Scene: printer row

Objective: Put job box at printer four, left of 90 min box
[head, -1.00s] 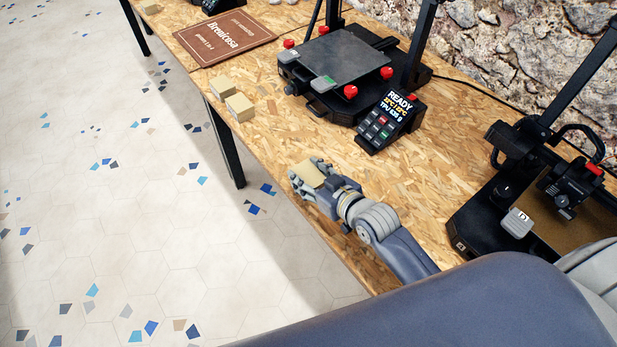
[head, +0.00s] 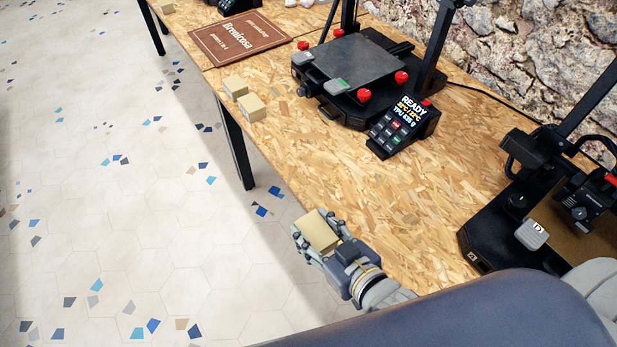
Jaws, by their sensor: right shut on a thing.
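My right gripper (head: 322,243) is shut on a small tan box (head: 316,229), low in the head view, over or just beyond the table's front edge. No label on the box can be read. A printer with a small marking on its front corner (head: 484,249) stands at the right, partly cut off by the frame and partly behind my arm; the marking is too small to read surely. No 90 min box can be made out; the table in front of this printer is largely hidden by my arm. My left gripper is not in view.
A second printer (head: 352,62) with a READY screen (head: 404,125) stands at the middle back. Two tan boxes (head: 235,86) (head: 252,108) lie near the front edge by a brown Brenicosa sign (head: 238,38). The wooden tabletop (head: 370,195) between the printers is clear.

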